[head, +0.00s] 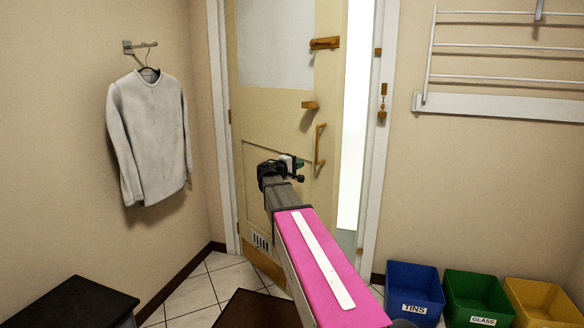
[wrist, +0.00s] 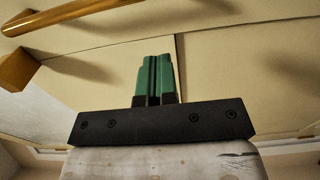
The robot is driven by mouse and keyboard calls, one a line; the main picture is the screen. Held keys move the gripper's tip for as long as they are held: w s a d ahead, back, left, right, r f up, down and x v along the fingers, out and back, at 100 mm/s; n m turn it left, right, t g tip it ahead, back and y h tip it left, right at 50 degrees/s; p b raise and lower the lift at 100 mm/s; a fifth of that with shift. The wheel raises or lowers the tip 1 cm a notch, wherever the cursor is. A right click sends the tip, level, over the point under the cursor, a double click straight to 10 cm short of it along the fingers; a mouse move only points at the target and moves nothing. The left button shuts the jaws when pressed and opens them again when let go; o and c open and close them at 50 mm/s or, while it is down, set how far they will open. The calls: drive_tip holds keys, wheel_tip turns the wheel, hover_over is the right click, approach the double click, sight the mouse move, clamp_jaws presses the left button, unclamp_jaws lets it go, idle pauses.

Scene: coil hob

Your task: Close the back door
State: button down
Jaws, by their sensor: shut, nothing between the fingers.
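The back door (head: 285,130) is cream with a pale upper panel and stands ajar, with a bright gap between its right edge and the frame. A wooden pull handle (head: 320,145) is on its right side. My gripper (head: 297,164) is in front of the door, left of and a little below the handle. In the wrist view the green fingers of my gripper (wrist: 154,80) are together and empty, pointing at the door's face. The handle (wrist: 75,14) shows at the top left there. I cannot tell whether the fingertips touch the door.
A grey shirt (head: 150,135) hangs on the left wall above a dark bench (head: 70,305). Blue (head: 414,283), green (head: 477,290) and yellow (head: 540,297) bins stand at the lower right. A dark mat (head: 255,308) lies on the tiled floor.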

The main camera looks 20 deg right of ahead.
sight(314, 159)
drive_tip(key=x, duration=0.7)
drive_tip(key=shift+d, duration=0.1)
drive_tip(key=shift+d, duration=0.1)
